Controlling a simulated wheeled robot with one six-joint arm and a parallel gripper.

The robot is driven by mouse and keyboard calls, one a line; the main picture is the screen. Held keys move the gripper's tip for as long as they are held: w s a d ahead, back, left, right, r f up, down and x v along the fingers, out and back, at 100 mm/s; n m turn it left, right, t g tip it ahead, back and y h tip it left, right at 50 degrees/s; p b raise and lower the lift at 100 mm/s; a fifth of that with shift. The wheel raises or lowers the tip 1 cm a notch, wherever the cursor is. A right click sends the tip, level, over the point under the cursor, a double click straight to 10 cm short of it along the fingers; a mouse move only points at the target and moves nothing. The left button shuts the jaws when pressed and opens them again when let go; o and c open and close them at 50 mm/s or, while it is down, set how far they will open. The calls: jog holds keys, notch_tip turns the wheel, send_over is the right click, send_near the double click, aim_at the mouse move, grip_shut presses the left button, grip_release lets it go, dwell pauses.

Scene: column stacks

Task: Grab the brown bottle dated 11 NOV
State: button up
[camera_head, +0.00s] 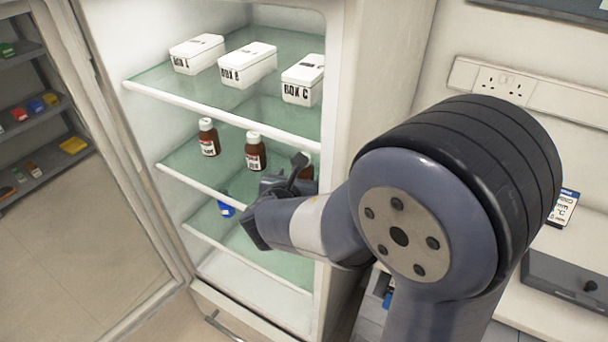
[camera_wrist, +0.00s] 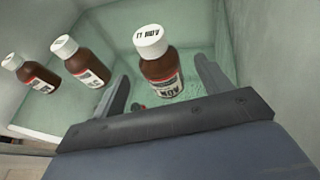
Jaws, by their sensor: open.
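Three brown bottles with white caps stand upright in a row on the middle glass shelf. In the head view they are the left bottle (camera_head: 209,144), the middle bottle (camera_head: 255,156) and the right bottle (camera_head: 307,173), which is mostly hidden behind my gripper. The middle bottle (camera_wrist: 85,66) and left bottle (camera_wrist: 33,75) are left of my fingers. My gripper (camera_wrist: 162,72) holds nothing.
White boxes marked A (camera_head: 197,54), B (camera_head: 248,65) and C (camera_head: 303,80) stand on the shelf above (camera_head: 215,113). A blue item (camera_head: 226,210) lies on the shelf below. The cabinet's right wall (camera_wrist: 280,60) is close to my right finger.

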aim_at(300, 176)
jog(key=x, duration=0.5)
jog(key=shift+f+p, duration=0.15)
jog(key=shift+p, duration=0.15)
jog(key=shift+a, duration=0.1)
jog(key=shift+s, duration=0.1)
jog(key=c, duration=1.2)
jog(key=shift+o, duration=0.2)
jog(key=shift+r, duration=0.95)
jog(key=shift+s+a+r, duration=0.1)
jog(key=shift+s+r, duration=0.05)
jog(key=shift+r, duration=0.3)
jog(key=shift+s+a+r, duration=0.1)
jog(key=shift+s+r, duration=0.05)
jog(key=shift+r, duration=0.3)
jog(key=s+a+b, duration=0.1)
jog(key=s+a, duration=0.1)
jog(key=s, duration=0.6)
jog(key=s+a+b, duration=0.1)
jog(key=s+a, duration=0.1)
jog(key=s, duration=0.6)
jog(key=shift+a, duration=0.4)
